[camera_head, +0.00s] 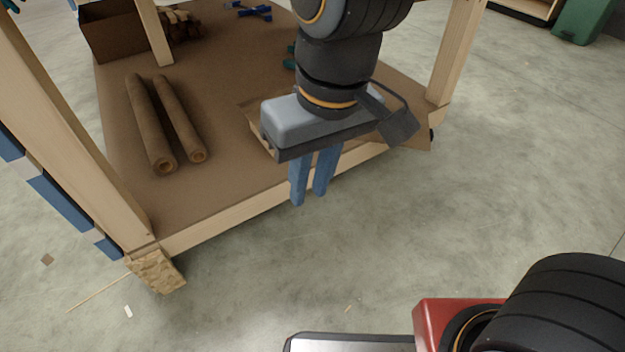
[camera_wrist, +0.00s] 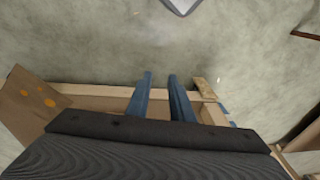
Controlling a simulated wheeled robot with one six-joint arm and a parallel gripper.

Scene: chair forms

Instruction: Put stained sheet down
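The stained sheet is a flat brown piece with orange spots, at the left of the wrist view (camera_wrist: 38,100). It lies at the bench's lower shelf and its corner sticks out past the wooden front edge. In the head view a brown corner (camera_head: 416,143) shows to the right of my gripper, and my arm hides much of the rest. My gripper (camera_head: 308,198) points down just in front of the shelf edge. Its two blue fingers (camera_wrist: 160,75) are apart, with nothing seen between them. The sheet is beside the fingers, not between them.
Two brown rolls (camera_head: 165,125) lie on the brown lower shelf (camera_head: 225,190). A brown box (camera_head: 108,35) and blue clamps (camera_head: 250,10) are farther back. Wooden legs (camera_head: 456,50) stand at the shelf's corners. The concrete floor in front is mostly clear.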

